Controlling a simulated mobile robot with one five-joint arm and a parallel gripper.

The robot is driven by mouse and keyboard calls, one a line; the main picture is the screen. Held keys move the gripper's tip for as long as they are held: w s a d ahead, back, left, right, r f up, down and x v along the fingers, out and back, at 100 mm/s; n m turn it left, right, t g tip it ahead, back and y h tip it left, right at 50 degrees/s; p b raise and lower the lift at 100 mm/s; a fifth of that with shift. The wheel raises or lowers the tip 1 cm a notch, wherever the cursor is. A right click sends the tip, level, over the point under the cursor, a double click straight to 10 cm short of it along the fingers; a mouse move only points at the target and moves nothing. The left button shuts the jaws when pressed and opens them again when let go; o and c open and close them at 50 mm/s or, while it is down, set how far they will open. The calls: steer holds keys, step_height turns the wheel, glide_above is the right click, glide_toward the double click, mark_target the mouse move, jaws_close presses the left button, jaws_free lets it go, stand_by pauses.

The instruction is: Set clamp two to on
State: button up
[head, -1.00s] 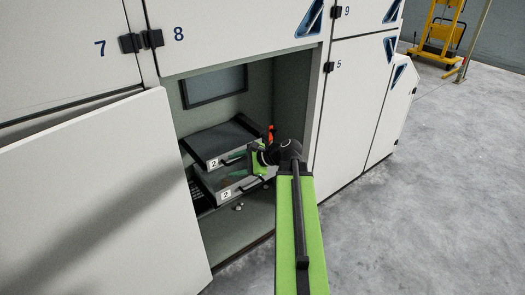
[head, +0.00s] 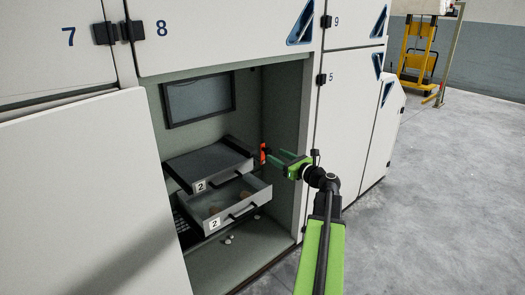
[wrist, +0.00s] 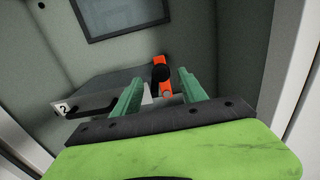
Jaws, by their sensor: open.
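An orange-red clamp lever (head: 263,154) with a dark knob is on the right inner side of the open cabinet bay, beside the upper drawer marked 2 (head: 208,163). In the wrist view the clamp lever (wrist: 163,76) stands nearly upright, its black knob at the front. My gripper (head: 279,158) is open and empty, its green fingers pointing at the lever. In the wrist view the fingertips (wrist: 156,80) lie on either side of the lever in the picture; I cannot tell whether they touch it. No label for the clamp is readable.
A lower drawer marked 2 (head: 225,205) is pulled out, with small brown things inside. Small pale pieces lie on the bay floor. A dark screen (head: 198,98) is on the back wall.

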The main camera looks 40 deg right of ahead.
mark_target(263, 147)
steer(key=w, duration=0.9)
steer(key=shift+d, duration=0.35)
jaws_close()
stand_by(0.8)
